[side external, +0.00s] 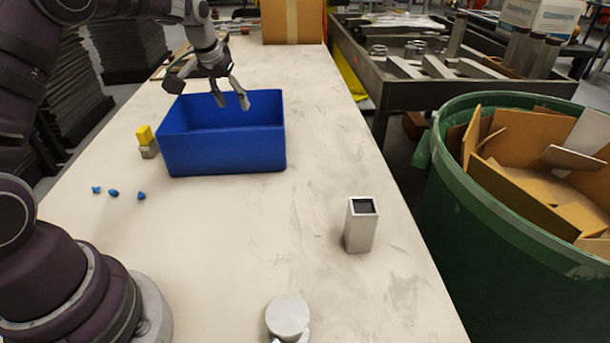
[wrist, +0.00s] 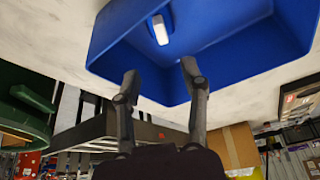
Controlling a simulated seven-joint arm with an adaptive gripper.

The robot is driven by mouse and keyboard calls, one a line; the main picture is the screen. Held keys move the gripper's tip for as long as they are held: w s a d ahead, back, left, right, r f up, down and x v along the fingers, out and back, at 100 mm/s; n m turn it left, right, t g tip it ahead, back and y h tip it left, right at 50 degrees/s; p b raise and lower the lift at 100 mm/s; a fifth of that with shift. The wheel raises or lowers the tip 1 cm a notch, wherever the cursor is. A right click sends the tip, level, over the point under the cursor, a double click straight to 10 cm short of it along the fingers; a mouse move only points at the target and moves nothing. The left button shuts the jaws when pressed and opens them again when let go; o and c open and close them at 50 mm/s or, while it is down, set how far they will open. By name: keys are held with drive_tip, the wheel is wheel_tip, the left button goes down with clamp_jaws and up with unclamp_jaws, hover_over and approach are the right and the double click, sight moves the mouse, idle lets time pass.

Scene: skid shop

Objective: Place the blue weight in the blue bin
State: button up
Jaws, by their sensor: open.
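The blue bin (side external: 225,150) stands on the pale table in the side view, and its rim and inside fill the top of the wrist view (wrist: 220,62). My gripper (side external: 232,101) is over the bin, fingers pointing down, apart and empty. In the wrist view my gripper (wrist: 159,75) shows a clear gap between the fingertips. A small block with a whitish face and blue edges (wrist: 160,29) is inside the bin in the wrist view, apart from the fingers; it looks like the blue weight. The bin's front wall hides it in the side view.
Several small blue pieces (side external: 113,193) lie left of the bin, near a yellow block (side external: 145,134) on a grey one. A square metal tube (side external: 361,226) and a round silver part (side external: 287,317) stand nearer. A cardboard box (side external: 293,20) is behind. The table's middle is clear.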

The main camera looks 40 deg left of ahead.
drive_tip(key=s+d+r+m+t, duration=0.1)
drive_tip(key=s+d+r+m, duration=0.1)
drive_tip(key=s+d+r, duration=0.75)
drive_tip(key=s+d+f+m+h, duration=0.1)
drive_tip(key=s+d, duration=0.4)
drive_tip(key=s, duration=0.5)
drive_tip(key=shift+s+d+f+m+h, duration=0.3)
drive_tip(key=shift+d+f+m+h, duration=0.1)
drive_tip(key=shift+f+m, duration=0.4)
